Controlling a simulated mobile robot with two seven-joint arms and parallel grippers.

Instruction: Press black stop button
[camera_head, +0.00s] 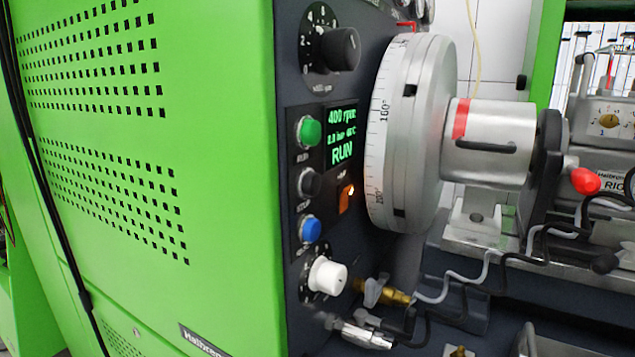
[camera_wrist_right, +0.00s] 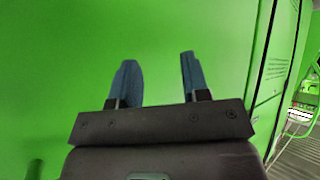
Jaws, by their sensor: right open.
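The black stop button (camera_head: 309,183) sits on the dark control panel (camera_head: 294,272) in the head view, between the green run button (camera_head: 308,131) above it and a blue button (camera_head: 310,229) below it. The display (camera_head: 342,134) reads 400 rpm and RUN. My right gripper (camera_wrist_right: 158,80) shows in the right wrist view, with its two blue fingers apart and nothing between them. It faces a plain green surface (camera_wrist_right: 60,60). Neither gripper shows in the head view, and the stop button is not in the wrist view.
A black knob (camera_head: 338,48) is at the panel's top and a white knob (camera_head: 327,275) at its bottom. An orange lit switch (camera_head: 346,199) is right of the stop button. A large graduated metal wheel (camera_head: 410,130) stands close at right. Hoses and brass fittings (camera_head: 388,293) lie below.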

